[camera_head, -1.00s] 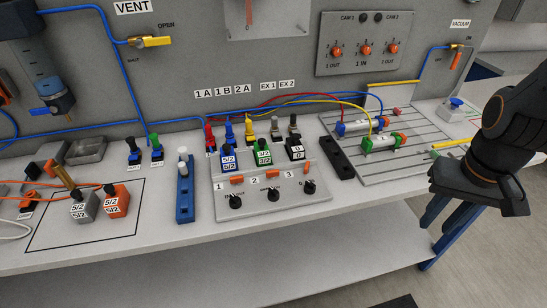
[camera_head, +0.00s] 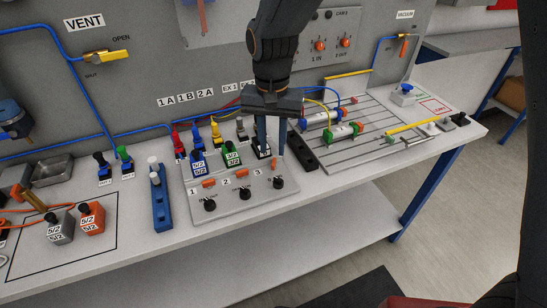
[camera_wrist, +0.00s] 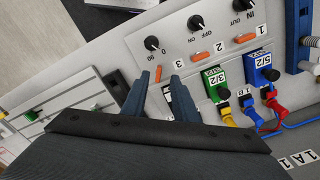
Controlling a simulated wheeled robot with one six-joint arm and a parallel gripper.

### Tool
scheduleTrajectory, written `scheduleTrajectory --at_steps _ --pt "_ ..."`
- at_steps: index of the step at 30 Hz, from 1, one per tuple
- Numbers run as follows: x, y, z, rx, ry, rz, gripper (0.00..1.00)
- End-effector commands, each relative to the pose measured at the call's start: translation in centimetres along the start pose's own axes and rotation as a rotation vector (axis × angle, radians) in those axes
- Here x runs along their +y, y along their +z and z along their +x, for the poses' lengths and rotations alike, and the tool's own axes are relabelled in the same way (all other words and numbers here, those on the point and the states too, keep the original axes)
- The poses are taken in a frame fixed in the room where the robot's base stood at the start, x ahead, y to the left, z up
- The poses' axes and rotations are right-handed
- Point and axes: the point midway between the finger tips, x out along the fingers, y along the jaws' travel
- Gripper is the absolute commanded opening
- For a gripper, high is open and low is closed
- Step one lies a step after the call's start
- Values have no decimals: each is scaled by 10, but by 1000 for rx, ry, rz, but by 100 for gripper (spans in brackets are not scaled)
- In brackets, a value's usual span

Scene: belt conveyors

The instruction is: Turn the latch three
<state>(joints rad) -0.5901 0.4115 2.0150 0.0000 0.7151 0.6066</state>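The panel (camera_head: 225,207) carries orange latches numbered 1, 2 and 3. Latch three (camera_head: 273,163) is a small orange bar at the panel's right end, partly covered by my gripper in the head view. It also shows in the wrist view (camera_wrist: 158,73), turned across the line of latch two (camera_wrist: 202,57) and latch one (camera_wrist: 243,38). My gripper (camera_head: 272,153) points down over this end, its two dark blue fingers apart. In the wrist view the fingertips (camera_wrist: 160,76) stand on either side of latch three. I cannot tell whether they touch it.
Black knobs (camera_head: 278,183) sit in front of the latches. A green 3/2 valve (camera_head: 232,153) and a blue 5/2 valve (camera_head: 198,160) stand behind the panel's left and middle. A black block (camera_head: 302,152) and slotted plate (camera_head: 365,158) lie to the right. Hoses run behind.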

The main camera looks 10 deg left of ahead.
Motion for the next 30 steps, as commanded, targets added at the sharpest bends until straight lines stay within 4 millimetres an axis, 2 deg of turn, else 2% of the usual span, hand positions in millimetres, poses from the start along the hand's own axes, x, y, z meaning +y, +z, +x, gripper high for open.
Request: scheduleTrajectory --at_steps 6,12,23,28,30 --pt "2 2 34 -4 3 1 27" --pt "2 1 53 -2 1 0 27" --pt "2 0 59 0 0 0 27" --pt "2 0 59 0 0 0 1" --pt "2 0 59 0 0 0 0"
